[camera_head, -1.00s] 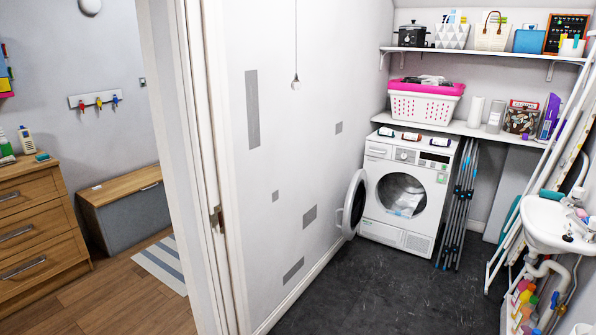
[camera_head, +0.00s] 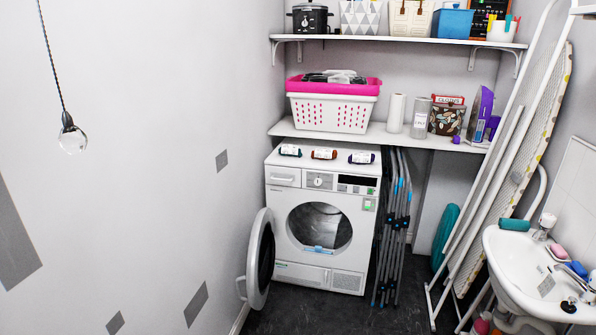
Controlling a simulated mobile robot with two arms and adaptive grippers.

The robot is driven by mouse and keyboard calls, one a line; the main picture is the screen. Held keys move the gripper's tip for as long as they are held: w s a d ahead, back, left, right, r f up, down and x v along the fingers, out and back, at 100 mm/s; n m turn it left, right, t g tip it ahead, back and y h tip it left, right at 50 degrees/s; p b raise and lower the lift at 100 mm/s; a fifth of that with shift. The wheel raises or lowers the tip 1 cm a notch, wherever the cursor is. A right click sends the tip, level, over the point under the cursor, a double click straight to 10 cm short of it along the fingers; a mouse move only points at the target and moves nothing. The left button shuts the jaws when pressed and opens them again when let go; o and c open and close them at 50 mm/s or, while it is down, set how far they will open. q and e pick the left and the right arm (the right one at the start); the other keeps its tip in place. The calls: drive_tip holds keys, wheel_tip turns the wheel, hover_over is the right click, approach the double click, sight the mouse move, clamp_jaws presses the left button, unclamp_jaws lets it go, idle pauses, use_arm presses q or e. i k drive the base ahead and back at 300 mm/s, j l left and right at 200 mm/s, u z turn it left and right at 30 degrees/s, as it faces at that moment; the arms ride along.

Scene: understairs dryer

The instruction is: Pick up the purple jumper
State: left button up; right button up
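Three small rolled bundles, each with a pale band, lie in a row on top of the white dryer (camera_head: 322,225). The right one has dark purple ends and looks like the purple jumper (camera_head: 361,158). The middle bundle (camera_head: 324,154) has brown-orange ends, and the left bundle (camera_head: 290,150) has dark teal ends. The bundles are too small to make out as garments. Neither of my grippers is in view.
The dryer's round door (camera_head: 260,260) stands open to the left. A folded grey airer (camera_head: 394,225) stands right of the dryer. A shelf (camera_head: 400,137) with a pink-and-white basket (camera_head: 333,108) hangs above. An ironing board (camera_head: 515,165) leans by the sink (camera_head: 530,265). Dark floor shows in front.

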sight(358, 158)
drive_tip(key=i+l, duration=0.4)
drive_tip(key=i+l+u, duration=0.1)
drive_tip(key=i+l, duration=0.3)
drive_tip(key=l, duration=0.15)
